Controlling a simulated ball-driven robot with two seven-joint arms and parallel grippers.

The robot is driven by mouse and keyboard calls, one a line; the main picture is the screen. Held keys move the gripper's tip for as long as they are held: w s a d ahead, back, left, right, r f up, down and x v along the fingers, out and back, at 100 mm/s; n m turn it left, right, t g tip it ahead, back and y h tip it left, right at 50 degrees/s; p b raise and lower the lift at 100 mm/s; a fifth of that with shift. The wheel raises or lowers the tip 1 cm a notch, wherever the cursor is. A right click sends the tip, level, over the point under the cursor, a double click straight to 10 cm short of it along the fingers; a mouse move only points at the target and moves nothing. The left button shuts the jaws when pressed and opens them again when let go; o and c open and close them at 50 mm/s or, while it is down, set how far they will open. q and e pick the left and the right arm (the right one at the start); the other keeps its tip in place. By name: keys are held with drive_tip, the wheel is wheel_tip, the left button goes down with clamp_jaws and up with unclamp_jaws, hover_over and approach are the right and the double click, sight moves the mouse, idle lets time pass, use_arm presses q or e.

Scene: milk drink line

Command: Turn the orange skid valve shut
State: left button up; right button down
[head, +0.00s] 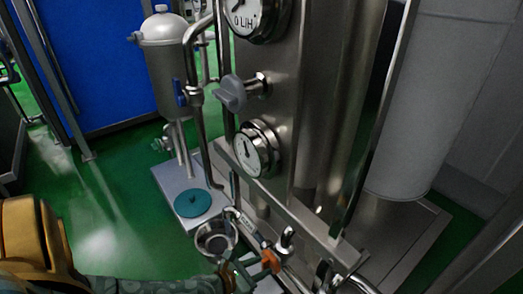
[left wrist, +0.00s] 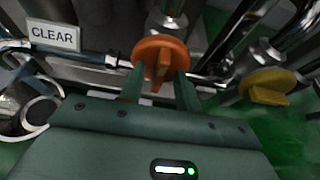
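The orange skid valve (head: 270,261) is low on the pipework near the bottom of the head view. In the left wrist view the orange valve (left wrist: 161,55) is a round knob with a raised grip ridge, straight ahead of the fingers. My left gripper (head: 248,269) comes in from the left at the valve. In the left wrist view my left gripper (left wrist: 161,82) is open, with one green finger on each side of the ridge and gaps showing. Whether the fingertips touch the knob's rim is unclear. My right gripper is not in view.
A yellow knob (left wrist: 268,86) sits to the right of the orange valve. A "CLEAR" label (left wrist: 53,35) is at the left. A steel cup-like opening (head: 215,238), a grey knob (head: 232,93) and a gauge (head: 256,147) are close by. Pipes crowd the valve.

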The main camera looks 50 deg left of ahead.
use_arm(q)
drive_tip(key=shift+w, duration=0.1)
clamp_jaws()
